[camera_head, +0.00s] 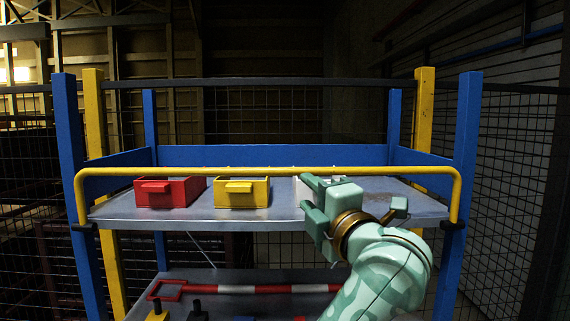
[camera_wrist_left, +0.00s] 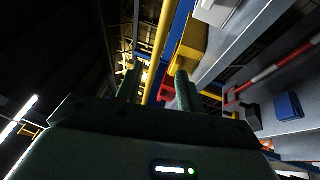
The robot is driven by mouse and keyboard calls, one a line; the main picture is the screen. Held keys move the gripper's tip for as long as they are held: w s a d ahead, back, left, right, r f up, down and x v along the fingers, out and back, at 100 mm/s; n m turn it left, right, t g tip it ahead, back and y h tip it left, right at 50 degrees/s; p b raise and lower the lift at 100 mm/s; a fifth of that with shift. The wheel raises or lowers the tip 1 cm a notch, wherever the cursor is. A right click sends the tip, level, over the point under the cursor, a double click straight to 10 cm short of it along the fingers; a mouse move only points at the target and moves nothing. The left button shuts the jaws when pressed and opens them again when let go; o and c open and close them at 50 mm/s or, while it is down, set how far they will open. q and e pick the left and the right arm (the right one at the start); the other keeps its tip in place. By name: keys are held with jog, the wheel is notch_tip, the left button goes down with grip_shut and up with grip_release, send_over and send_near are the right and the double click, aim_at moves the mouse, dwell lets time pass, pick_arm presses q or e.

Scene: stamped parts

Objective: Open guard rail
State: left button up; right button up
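The yellow guard rail (camera_head: 220,171) runs level across the front of the upper shelf (camera_head: 290,219), with its bent ends coming down at the front blue posts. It also shows in the left wrist view (camera_wrist_left: 161,40), crossing the gap between the fingers in the picture. My left gripper (camera_head: 304,192) is at the rail's right-of-middle part, in front of the shelf. Its fingers stand apart and hold nothing; in the wrist view the gripper (camera_wrist_left: 156,75) also shows open. Whether it touches the rail, I cannot tell. My right gripper is not in view.
A red bin (camera_head: 170,194), a yellow bin (camera_head: 242,193) and a white bin (camera_head: 302,186), partly hidden by my gripper, stand on the upper shelf. A red and white bar (camera_head: 236,289) lies across the lower shelf (camera_head: 225,274). Blue posts (camera_head: 468,130) flank the rack.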

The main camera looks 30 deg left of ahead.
aim_at(286, 174)
pick_arm(q)
jog(key=p+x, duration=0.3)
jog(key=x, duration=0.8)
jog(key=shift+s+a+r, duration=0.1)
jog(key=shift+s, duration=0.05)
grip_shut()
